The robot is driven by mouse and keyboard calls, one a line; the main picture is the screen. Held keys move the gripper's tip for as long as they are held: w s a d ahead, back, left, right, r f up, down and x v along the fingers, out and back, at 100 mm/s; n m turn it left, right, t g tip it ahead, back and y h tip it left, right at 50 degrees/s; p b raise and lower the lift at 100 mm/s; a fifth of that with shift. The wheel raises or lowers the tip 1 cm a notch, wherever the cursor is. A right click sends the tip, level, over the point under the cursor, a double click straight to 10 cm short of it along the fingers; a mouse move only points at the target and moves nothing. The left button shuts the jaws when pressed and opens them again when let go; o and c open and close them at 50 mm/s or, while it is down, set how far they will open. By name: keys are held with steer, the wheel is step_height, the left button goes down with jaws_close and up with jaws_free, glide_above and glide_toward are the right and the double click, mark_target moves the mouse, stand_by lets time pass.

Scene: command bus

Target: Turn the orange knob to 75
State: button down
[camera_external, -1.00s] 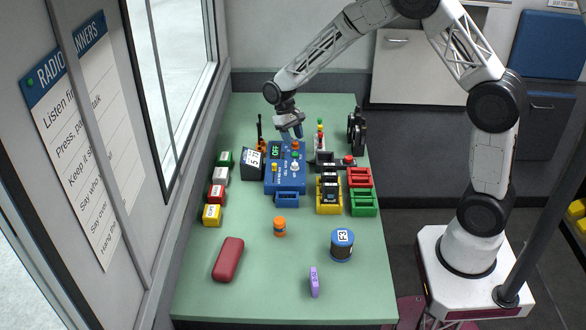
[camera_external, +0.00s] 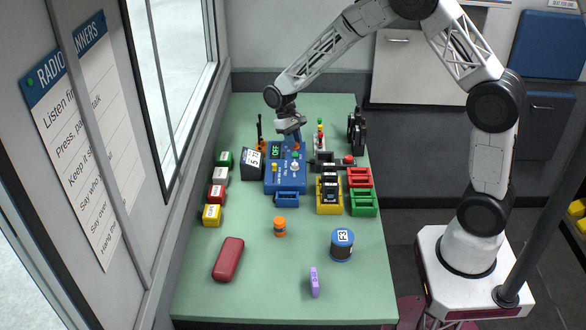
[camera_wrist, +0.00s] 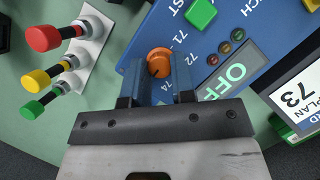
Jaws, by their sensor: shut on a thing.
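The orange knob (camera_wrist: 159,62) stands on the blue panel box (camera_wrist: 205,50), between the two blue fingers of my gripper (camera_wrist: 159,78) in the wrist view. The fingers are shut on its sides. A small dark mark shows on the knob's near side. White numbers 71 and 72 are printed beside it; other numbers are partly hidden by the fingers. In the external view, my gripper (camera_external: 295,140) is at the far right corner of the blue box (camera_external: 285,182), and the knob is small there. The box's display (camera_wrist: 236,72) reads OFF.
A white plate with red, yellow and green levers (camera_wrist: 58,60) stands left of the box in the wrist view.

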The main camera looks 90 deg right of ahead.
steer(key=shift+n, duration=0.5)
steer(key=c, duration=1)
jaws_free()
steer(key=shift+o, duration=0.2)
steer(key=v, duration=0.7)
steer(key=shift+w+r, duration=0.25)
steer(key=shift+r, duration=0.1)
